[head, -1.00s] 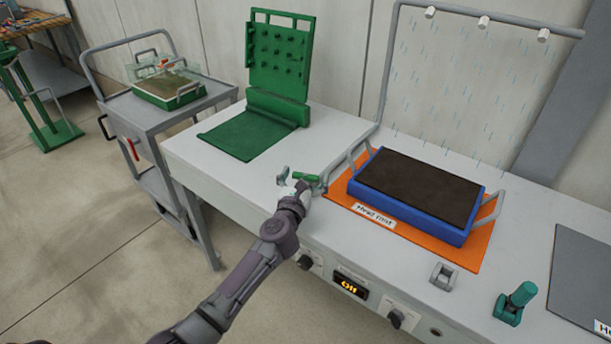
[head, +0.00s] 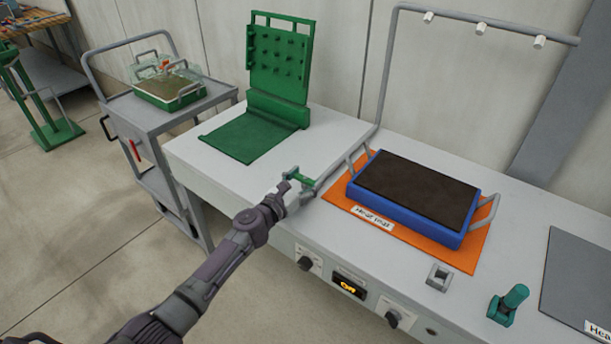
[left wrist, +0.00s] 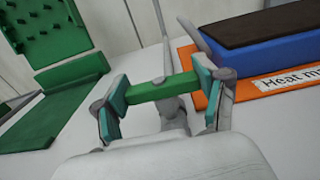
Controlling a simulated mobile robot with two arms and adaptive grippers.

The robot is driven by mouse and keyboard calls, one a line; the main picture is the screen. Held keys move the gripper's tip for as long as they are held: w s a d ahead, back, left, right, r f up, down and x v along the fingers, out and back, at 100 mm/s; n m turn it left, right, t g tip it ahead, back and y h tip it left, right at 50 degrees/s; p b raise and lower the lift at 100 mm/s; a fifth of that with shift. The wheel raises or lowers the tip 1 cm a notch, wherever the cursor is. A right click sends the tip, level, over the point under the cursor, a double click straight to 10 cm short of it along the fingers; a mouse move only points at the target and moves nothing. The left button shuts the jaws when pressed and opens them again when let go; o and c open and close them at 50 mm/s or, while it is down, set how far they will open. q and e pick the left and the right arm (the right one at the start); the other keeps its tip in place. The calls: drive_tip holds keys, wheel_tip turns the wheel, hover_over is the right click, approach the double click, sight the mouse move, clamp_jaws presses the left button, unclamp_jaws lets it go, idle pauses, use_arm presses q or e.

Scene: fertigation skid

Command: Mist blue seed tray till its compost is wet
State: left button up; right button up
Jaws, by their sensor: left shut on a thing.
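The blue seed tray (head: 408,217) holds dark brown compost (head: 417,187) and sits on an orange heat mat (head: 467,258). Its blue side also shows in the left wrist view (left wrist: 239,89). A grey mist frame (head: 388,75) with three white nozzles (head: 482,27) rises behind the tray; no spray shows under them. My left gripper (head: 297,180) is at the frame's lower left end, left of the tray. Its fingers are shut on a green bar-shaped handle (left wrist: 163,89), seen between the pads in the left wrist view. The right gripper is out of view.
A green pegged press (head: 278,65) stands at the bench's left. A grey trolley (head: 150,115) carries a green tray under a clear cover. A small display (head: 349,285) and knobs are on the bench front.

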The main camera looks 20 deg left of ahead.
use_arm(q)
drive_tip(key=shift+h, duration=0.3)
drive_tip(key=o, duration=1.2)
drive_tip(key=shift+c, duration=0.2)
drive_tip(key=shift+s, duration=0.1)
drive_tip(key=v, duration=1.2)
